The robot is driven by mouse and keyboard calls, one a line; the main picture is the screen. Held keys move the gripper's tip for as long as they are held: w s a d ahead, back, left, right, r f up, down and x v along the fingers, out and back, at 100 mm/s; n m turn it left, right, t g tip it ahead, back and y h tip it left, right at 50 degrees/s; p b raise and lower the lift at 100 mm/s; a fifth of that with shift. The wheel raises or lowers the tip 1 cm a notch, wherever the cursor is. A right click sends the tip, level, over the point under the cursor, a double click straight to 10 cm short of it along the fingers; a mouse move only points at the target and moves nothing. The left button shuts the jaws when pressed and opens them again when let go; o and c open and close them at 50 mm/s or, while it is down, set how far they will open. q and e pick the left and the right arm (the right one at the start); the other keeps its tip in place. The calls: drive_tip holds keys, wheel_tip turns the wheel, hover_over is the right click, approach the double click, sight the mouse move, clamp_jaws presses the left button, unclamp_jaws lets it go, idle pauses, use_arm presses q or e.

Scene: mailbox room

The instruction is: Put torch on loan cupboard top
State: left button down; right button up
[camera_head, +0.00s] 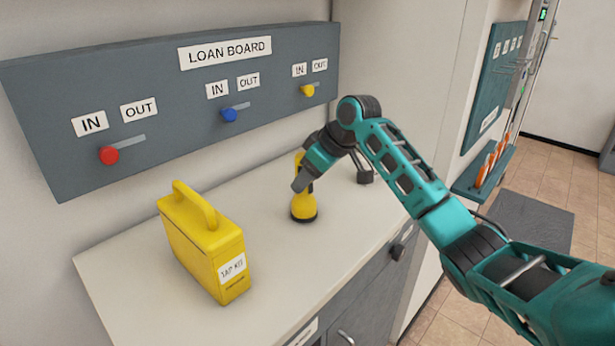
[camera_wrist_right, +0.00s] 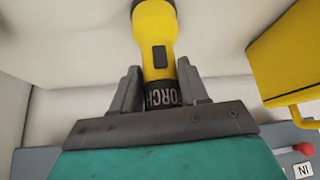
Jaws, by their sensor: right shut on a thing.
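The yellow torch (camera_head: 303,208) stands upright with its dark-rimmed end down, at or just above the white loan cupboard top (camera_head: 130,275). I cannot tell whether it touches the surface. My right gripper (camera_head: 302,184) is shut around the upper part of the torch and hides some of it. In the right wrist view the torch (camera_wrist_right: 156,45) lies between the two grey fingers of the gripper (camera_wrist_right: 158,88), with the label TORCH partly showing. My left gripper is not in view.
A yellow tap kit case (camera_head: 205,245) stands on the top, left of the torch; it also shows in the right wrist view (camera_wrist_right: 290,60). A loan board (camera_head: 180,95) with red, blue and yellow sliders hangs behind. Clear surface lies between case and torch.

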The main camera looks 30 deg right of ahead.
drive_tip(key=shift+f, duration=0.15)
drive_tip(key=o, duration=1.2)
drive_tip(key=v, duration=1.2)
